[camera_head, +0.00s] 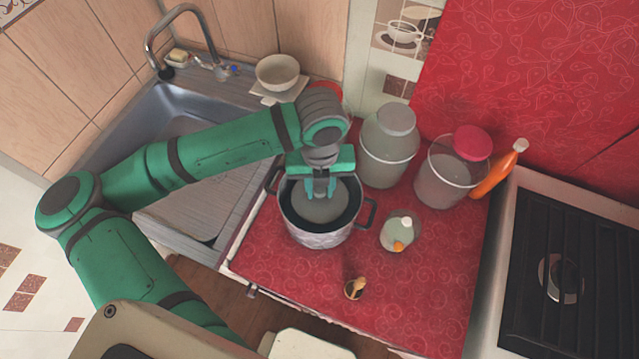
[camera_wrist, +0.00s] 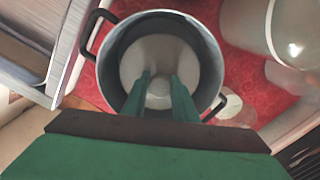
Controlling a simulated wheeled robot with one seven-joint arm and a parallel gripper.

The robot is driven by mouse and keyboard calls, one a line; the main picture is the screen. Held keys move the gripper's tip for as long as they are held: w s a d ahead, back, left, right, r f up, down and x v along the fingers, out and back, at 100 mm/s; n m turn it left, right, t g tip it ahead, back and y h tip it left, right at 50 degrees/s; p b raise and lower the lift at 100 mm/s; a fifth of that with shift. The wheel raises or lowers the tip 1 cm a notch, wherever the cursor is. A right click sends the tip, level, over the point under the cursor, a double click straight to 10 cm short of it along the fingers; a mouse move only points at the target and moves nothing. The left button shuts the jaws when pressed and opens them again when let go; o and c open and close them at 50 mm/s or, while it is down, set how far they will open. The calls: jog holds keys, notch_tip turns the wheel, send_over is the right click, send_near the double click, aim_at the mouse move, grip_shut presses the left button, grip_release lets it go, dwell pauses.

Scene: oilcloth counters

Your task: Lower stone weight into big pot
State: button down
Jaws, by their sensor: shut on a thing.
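The big pot (camera_head: 318,238) is grey metal with dark side handles and stands on the red patterned oilcloth. It also shows in the wrist view (camera_wrist: 205,40). The stone weight (camera_head: 318,210) is a pale round disc inside the pot's rim; in the wrist view (camera_wrist: 140,62) it has a small round knob in its middle. My gripper (camera_head: 320,190) points down over the pot, and in the wrist view its fingers (camera_wrist: 160,90) are shut on the weight's knob. A dark gap shows around the weight. I cannot tell whether the weight touches anything below it.
Two large jars, one with a grey lid (camera_head: 388,155) and one with a red lid (camera_head: 450,170), stand right of the pot. A small bottle (camera_head: 398,232) is close to its right handle. An orange bottle (camera_head: 498,172), the stove (camera_head: 565,265) and the sink (camera_head: 185,180) lie farther out.

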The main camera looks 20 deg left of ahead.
aim_at(320, 198)
jog(key=shift+f, duration=2.35)
jog(key=shift+f, duration=0.25)
jog(key=c, duration=1.3)
grip_release()
jog(key=shift+c, duration=0.2)
notch_tip(320, 198, up, 11)
jog(key=shift+f, duration=0.1)
